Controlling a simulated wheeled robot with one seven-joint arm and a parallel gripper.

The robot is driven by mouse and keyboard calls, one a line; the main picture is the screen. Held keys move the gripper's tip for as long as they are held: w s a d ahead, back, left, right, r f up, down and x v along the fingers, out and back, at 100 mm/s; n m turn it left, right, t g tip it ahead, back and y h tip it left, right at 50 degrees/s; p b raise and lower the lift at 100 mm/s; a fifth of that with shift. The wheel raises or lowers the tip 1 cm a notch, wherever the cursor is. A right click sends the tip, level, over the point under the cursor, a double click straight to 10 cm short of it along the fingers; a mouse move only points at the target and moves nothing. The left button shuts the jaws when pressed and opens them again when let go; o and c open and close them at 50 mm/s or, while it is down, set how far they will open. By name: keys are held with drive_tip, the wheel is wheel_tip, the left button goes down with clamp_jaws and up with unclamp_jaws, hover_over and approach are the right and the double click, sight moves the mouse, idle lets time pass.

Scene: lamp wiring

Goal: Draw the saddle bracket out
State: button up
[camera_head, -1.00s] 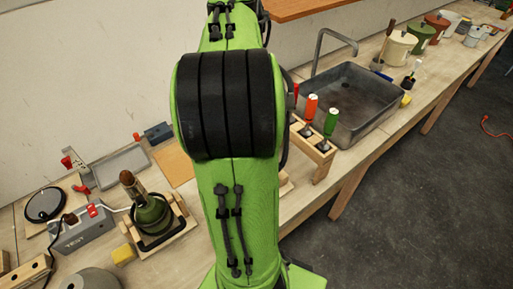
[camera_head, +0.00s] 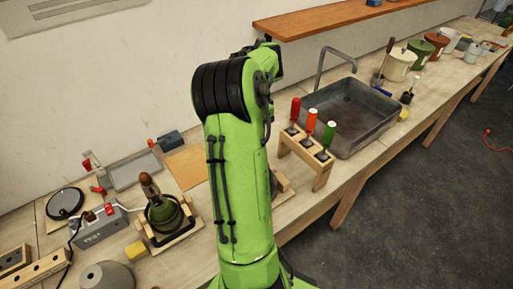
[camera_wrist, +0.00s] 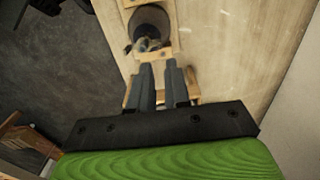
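I cannot pick out the saddle bracket for certain. In the wrist view a small shiny metal piece (camera_wrist: 147,44) lies at the near edge of a dark round part (camera_wrist: 150,22) on a pale wooden base. I cannot tell if it is the bracket. My gripper (camera_wrist: 160,68) points at the bench with its two grey fingers a narrow gap apart. A pale wooden piece (camera_wrist: 166,53) shows just beyond the fingertips; contact is unclear. I see nothing clearly held. In the head view my arm hides the gripper and most of the bench spot behind it.
A wooden rack (camera_head: 301,152) with red, orange and green handled tools stands right of my arm, before a grey sink (camera_head: 348,112). On the left are a green lamp-like part in a wooden cradle (camera_head: 171,239), a grey test box (camera_head: 101,230) and a grey tray (camera_head: 133,170).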

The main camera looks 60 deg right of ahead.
wheel_tip(320, 180, down, 8)
clamp_jaws()
drive_tip(key=shift+r+p, duration=0.4)
drive_tip(key=shift+r, duration=0.3)
idle(0.7)
drive_tip(key=shift+w+a+r+p, duration=0.1)
drive_tip(key=shift+a+r+p, duration=0.05)
drive_tip(key=shift+r+p, duration=1.15)
drive_tip(key=shift+w+a+r+p, duration=0.1)
drive_tip(key=shift+r+p, duration=0.9)
drive_tip(key=shift+r, duration=0.45)
